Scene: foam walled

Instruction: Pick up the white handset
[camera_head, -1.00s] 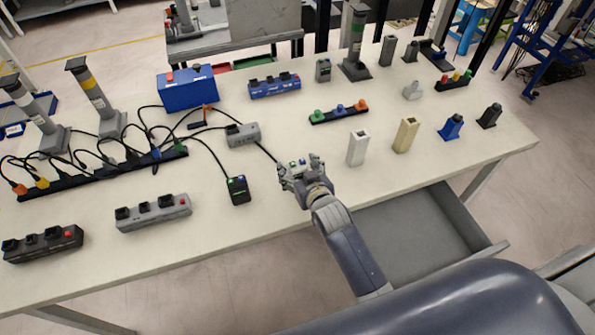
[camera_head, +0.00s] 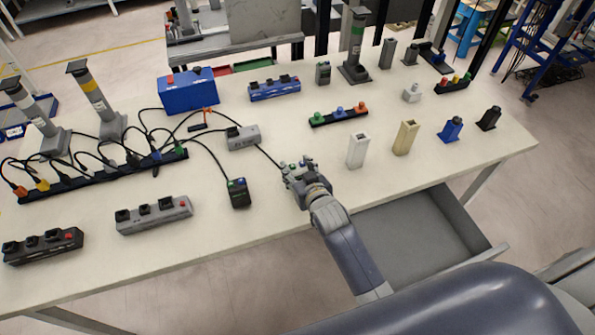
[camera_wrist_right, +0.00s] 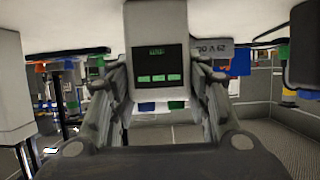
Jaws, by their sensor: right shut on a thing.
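The white handset (camera_wrist_right: 157,20) fills the upper middle of the right wrist view. It has a dark screen with green digits and green buttons. My right gripper (camera_wrist_right: 157,85) has one finger on each side of it and is shut on it. In the head view, my right gripper (camera_head: 299,172) is at the table's front edge area, with only small parts of the handset (camera_head: 293,164) showing between the fingers. I cannot tell whether the handset touches the table. My left gripper is not in view.
A white block (camera_head: 357,150) and a beige block (camera_head: 405,137) stand to the right. A strip with coloured knobs (camera_head: 338,115) lies behind. An open drawer (camera_head: 425,240) sits below the front edge.

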